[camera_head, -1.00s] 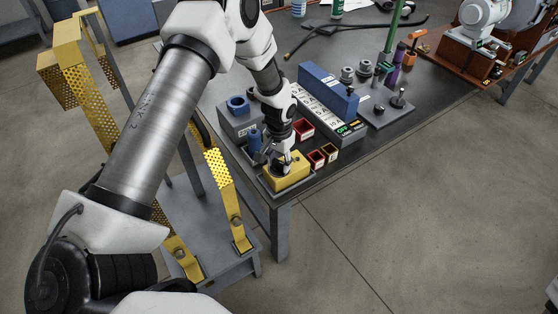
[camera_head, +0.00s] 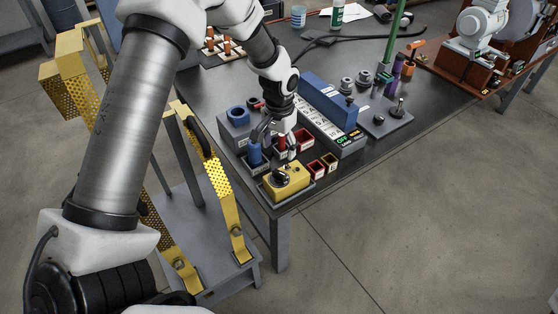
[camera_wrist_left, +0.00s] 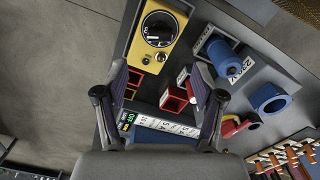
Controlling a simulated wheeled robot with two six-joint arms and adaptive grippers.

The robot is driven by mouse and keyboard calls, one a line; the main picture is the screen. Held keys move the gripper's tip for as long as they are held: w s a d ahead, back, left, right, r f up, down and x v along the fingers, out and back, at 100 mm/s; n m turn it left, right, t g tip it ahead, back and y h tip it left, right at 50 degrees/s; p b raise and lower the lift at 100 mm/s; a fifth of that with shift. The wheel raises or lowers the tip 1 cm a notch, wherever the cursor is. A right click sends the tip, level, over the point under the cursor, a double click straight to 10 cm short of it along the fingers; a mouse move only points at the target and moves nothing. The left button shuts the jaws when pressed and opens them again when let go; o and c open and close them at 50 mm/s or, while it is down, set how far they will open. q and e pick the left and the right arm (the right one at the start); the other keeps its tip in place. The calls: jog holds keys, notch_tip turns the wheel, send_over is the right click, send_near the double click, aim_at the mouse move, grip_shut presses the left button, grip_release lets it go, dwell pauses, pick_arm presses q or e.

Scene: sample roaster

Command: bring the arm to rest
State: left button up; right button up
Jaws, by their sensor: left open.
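My left gripper (camera_head: 281,148) is above the near corner of the dark table, behind the yellow box in the head view. In the left wrist view its two fingers (camera_wrist_left: 158,90) stand wide apart with nothing between them. The yellow box (camera_head: 289,187) has a black dial on top and sits in a shallow tray at the table corner; it also shows in the left wrist view (camera_wrist_left: 178,18). The gripper is apart from the box. My right gripper is not in view.
Small red bins (camera_head: 316,169) stand right of the yellow box. A grey block with a blue ring (camera_head: 237,114) stands left of the gripper. A blue box (camera_head: 328,96) and a labelled strip with a green display (camera_head: 349,138) lie behind. Open floor lies right of the table.

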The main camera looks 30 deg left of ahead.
pick_arm(q)
jog(key=shift+r, duration=0.65)
jog(key=shift+g, duration=0.9)
jog(key=s+f, duration=0.1)
jog(key=f, duration=0.1)
jog(key=s+f, duration=0.1)
jog(key=f, duration=0.1)
jog(key=s+f, duration=0.2)
jog(key=shift+d+f, duration=0.15)
jog(key=shift+d, duration=0.25)
jog(key=s+d+f+g, duration=0.1)
jog(key=s+d+f, duration=0.3)
jog(key=s, duration=0.6)
jog(key=s+d+f, duration=0.1)
jog(key=s+f, duration=0.5)
jog(key=s, duration=0.3)
jog(key=s+d+f+g, duration=0.1)
jog(key=s+d+f, duration=0.3)
jog(key=s, duration=0.6)
jog(key=w+t, duration=0.1)
jog(key=w+a+t, duration=0.1)
jog(key=w, duration=0.1)
jog(key=w+t, duration=0.1)
jog(key=shift+w+a+f+t, duration=0.15)
jog(key=shift+w+f+t, duration=0.15)
jog(key=shift+t, duration=0.1)
